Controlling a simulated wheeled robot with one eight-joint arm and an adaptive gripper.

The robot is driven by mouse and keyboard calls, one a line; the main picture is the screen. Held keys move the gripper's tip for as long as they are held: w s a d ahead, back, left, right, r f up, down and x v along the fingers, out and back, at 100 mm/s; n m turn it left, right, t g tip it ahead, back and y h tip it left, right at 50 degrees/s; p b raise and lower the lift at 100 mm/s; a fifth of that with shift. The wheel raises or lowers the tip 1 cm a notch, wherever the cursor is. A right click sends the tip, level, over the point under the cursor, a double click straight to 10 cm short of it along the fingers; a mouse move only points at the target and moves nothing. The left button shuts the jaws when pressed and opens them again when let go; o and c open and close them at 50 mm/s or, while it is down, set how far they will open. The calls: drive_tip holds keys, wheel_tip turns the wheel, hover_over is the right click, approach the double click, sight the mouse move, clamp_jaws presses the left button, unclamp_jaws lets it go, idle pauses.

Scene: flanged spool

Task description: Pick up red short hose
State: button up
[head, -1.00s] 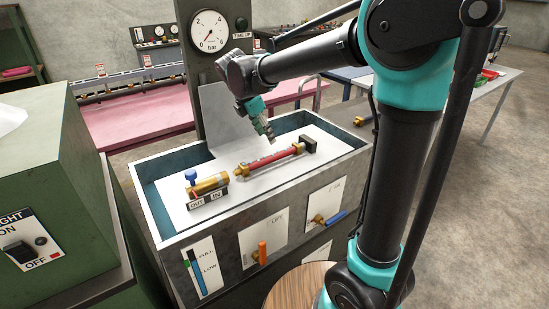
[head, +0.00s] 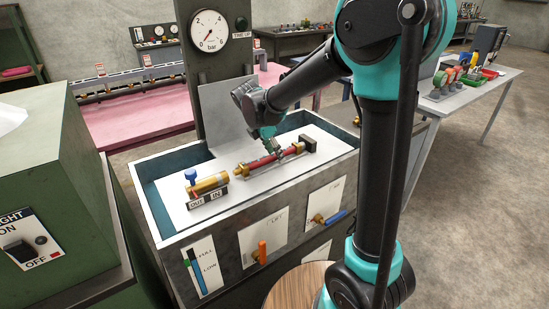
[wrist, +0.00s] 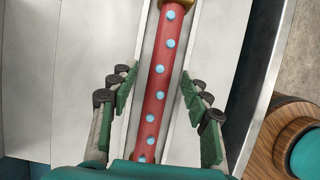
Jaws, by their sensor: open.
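The red short hose (head: 262,161) lies on the white deck of the test tank, with brass fittings at its ends and its far end by a dark block. In the wrist view the red hose (wrist: 159,85) shows a row of light blue dots and runs lengthwise between my fingers. My gripper (wrist: 160,88) is open, with one green-padded finger on each side of the hose and a gap on both sides. In the head view my gripper (head: 274,152) is right at the middle of the hose and hides part of it. Whether the fingertips touch the deck cannot be told.
A brass cylinder with a blue knob (head: 208,185) lies left of the hose, behind the OUT and IN labels (head: 208,198). The tank's rim (head: 270,205) surrounds the deck. A gauge panel (head: 210,80) stands behind it.

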drive_tip(key=shift+c, duration=0.3)
clamp_jaws()
drive_tip(key=shift+r, duration=0.1)
